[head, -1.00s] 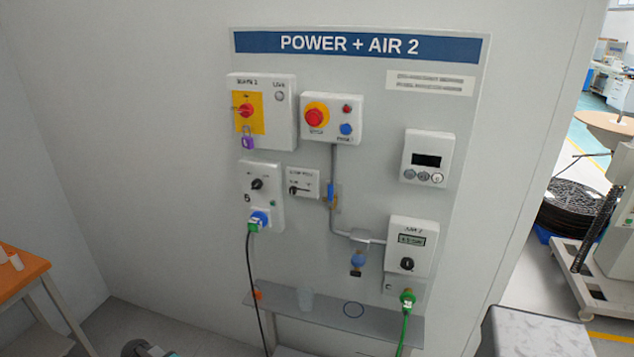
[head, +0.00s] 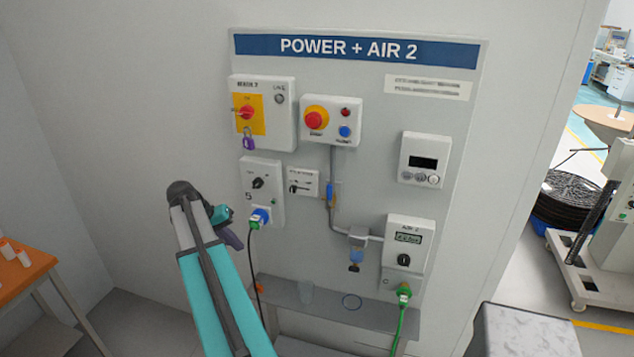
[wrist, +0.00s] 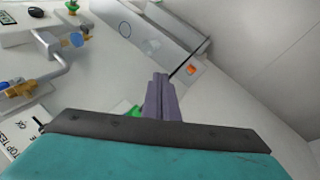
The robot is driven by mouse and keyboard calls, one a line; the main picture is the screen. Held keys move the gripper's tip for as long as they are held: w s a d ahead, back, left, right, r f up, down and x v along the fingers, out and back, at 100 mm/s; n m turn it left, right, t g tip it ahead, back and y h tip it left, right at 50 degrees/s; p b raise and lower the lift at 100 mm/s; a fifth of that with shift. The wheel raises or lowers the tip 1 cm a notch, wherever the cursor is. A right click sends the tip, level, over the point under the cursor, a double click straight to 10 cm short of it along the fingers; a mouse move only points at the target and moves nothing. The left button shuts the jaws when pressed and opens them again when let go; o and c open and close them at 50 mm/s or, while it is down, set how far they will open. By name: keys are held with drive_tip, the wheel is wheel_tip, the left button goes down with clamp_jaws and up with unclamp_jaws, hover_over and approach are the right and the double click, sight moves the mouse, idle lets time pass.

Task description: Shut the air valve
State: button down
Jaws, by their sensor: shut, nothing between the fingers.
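The air valve (head: 330,194) is a small brass valve with a blue lever on the grey pipe of the wall panel. In the head view the lever stands upright, in line with the pipe. In the wrist view the valve (wrist: 20,89) is at the left edge, with its blue lever and brass body. My gripper (head: 238,242) is in front of the panel, left of and below the valve, apart from it. In the wrist view its purple-grey fingers (wrist: 160,79) are together and empty, pointing toward the shelf side.
Around the valve are an emergency stop box (head: 331,122), a small switch plate (head: 303,182), a socket box (head: 263,190) with a plugged cable, an air regulator (head: 356,252) and an air box (head: 408,244). A grey shelf (head: 330,307) juts out below. An orange table (head: 22,270) stands at left.

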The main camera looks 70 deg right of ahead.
drive_tip(key=s+d+r+m, duration=0.2)
drive_tip(key=s+d+r, duration=0.2)
drive_tip(key=r, duration=0.4)
drive_tip(key=s+d+r+m+p, duration=0.1)
drive_tip(key=s+d+r, duration=0.3)
drive_tip(key=r, duration=0.4)
drive_tip(key=s+d+r+m+g+p, duration=0.1)
drive_tip(key=s+d+r, duration=0.3)
drive_tip(key=r, duration=0.4)
drive_tip(key=shift+s+d+m+h, duration=0.4)
drive_tip(key=shift+m, duration=0.4)
drive_tip(key=shift+f, duration=0.1)
drive_tip(key=b, duration=0.4)
approach(330, 196)
drive_tip(key=d+f, duration=0.3)
drive_tip(key=f, duration=0.1)
drive_tip(key=shift+s+d+f, duration=0.1)
drive_tip(key=shift+d+f, duration=0.05)
drive_tip(key=shift+f, duration=0.1)
